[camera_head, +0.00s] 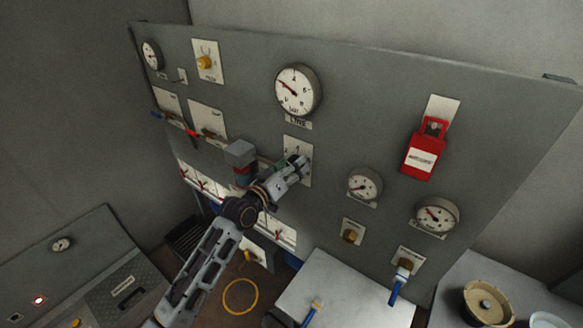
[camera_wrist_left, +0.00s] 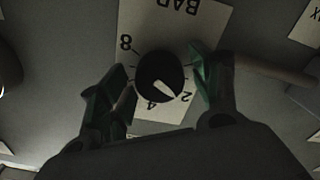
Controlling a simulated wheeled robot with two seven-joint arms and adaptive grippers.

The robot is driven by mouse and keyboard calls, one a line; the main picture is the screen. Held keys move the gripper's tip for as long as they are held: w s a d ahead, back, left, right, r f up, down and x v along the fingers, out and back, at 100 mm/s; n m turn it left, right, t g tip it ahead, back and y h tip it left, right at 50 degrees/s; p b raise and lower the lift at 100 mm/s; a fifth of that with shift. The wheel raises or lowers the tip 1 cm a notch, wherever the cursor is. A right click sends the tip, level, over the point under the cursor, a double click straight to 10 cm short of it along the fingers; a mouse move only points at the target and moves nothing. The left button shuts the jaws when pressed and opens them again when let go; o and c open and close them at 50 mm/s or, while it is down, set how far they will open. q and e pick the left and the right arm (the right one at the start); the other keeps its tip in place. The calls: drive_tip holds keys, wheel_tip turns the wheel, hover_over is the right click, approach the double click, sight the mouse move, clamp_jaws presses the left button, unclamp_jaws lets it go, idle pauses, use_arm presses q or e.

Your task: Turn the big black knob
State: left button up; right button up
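The big black knob (camera_wrist_left: 157,72) sits on a white plate (camera_wrist_left: 205,20) marked "BAR" with the numbers 2, 4 and 8. Its white pointer faces down and right in the left wrist view, between 4 and 2. My left gripper (camera_wrist_left: 160,84) is open, with one green-padded finger on each side of the knob. Whether either finger touches it I cannot tell. In the head view my left gripper (camera_head: 288,172) is at the plate (camera_head: 303,148) below the large gauge and mostly hides the knob. My right gripper is not in view.
The grey panel (camera_head: 350,120) carries several gauges, including a large one (camera_head: 298,90) above the knob. A red lockout tag (camera_head: 423,152) hangs at the right. A grey box (camera_head: 240,152) juts out just left of my gripper. A white table (camera_head: 340,290) stands below.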

use_arm(q)
drive_tip(key=v, duration=1.2)
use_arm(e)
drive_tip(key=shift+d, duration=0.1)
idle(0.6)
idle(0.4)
use_arm(q)
drive_tip(key=shift+r+m, duration=0.1)
drive_tip(key=shift+m, duration=0.2)
